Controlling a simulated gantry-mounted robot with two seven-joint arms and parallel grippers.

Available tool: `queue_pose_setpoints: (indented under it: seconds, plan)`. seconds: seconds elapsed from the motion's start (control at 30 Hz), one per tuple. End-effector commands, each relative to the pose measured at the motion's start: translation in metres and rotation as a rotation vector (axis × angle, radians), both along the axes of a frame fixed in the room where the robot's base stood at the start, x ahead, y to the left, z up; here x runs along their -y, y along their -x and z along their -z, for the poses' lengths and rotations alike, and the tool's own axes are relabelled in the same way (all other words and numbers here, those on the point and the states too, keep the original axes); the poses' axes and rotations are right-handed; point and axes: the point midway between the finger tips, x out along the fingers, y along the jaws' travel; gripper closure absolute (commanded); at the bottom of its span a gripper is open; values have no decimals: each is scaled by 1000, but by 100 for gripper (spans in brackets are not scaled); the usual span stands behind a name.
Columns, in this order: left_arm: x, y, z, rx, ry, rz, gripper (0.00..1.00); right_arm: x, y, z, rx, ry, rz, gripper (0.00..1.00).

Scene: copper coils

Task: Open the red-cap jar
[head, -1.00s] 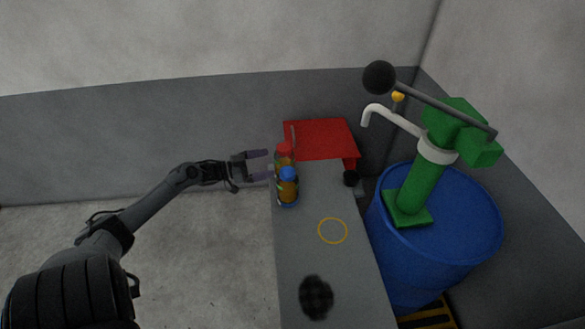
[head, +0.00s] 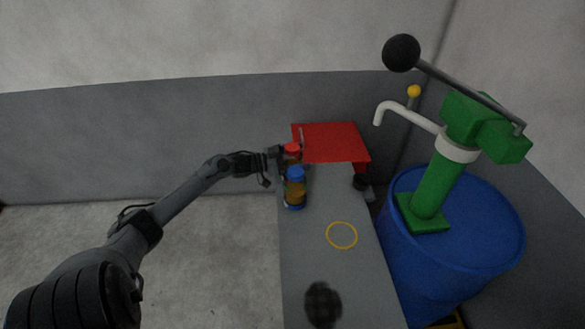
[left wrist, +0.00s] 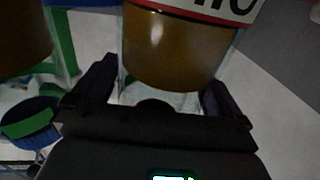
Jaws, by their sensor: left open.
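The red-cap jar (head: 291,150) stands at the left edge of the grey table, just behind the blue-cap jar (head: 295,188), which hides its lower part. My left gripper (head: 281,158) has come in from the left at the red-cap jar. In the left wrist view its open fingers (left wrist: 158,92) lie on either side of a clear jar with brown contents (left wrist: 178,50), apparently the red-cap jar. Its cap is out of that view. I cannot tell whether a finger touches the glass. My right gripper is not in view.
A yellow ring (head: 342,235) and a dark round patch (head: 322,304) are on the grey table (head: 300,262). A red stand (head: 335,140) is behind the jars. A blue barrel (head: 470,215) with a green pump (head: 432,190) stands to the right.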

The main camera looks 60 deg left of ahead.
Motion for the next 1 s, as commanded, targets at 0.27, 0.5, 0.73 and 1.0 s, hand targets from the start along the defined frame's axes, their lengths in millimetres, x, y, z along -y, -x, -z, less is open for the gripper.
queue_pose_setpoints:
  seconds: [0.27,0.5,0.73,1.0]
  plan:
    - [0,-1,0,-1,0,-1,6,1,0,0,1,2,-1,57]
    - [0,-1,0,-1,0,-1,43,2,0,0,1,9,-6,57]
    - [0,-1,-1,1,0,0,57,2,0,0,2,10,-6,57]
    - [0,-1,-10,1,-1,0,57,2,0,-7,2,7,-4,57]
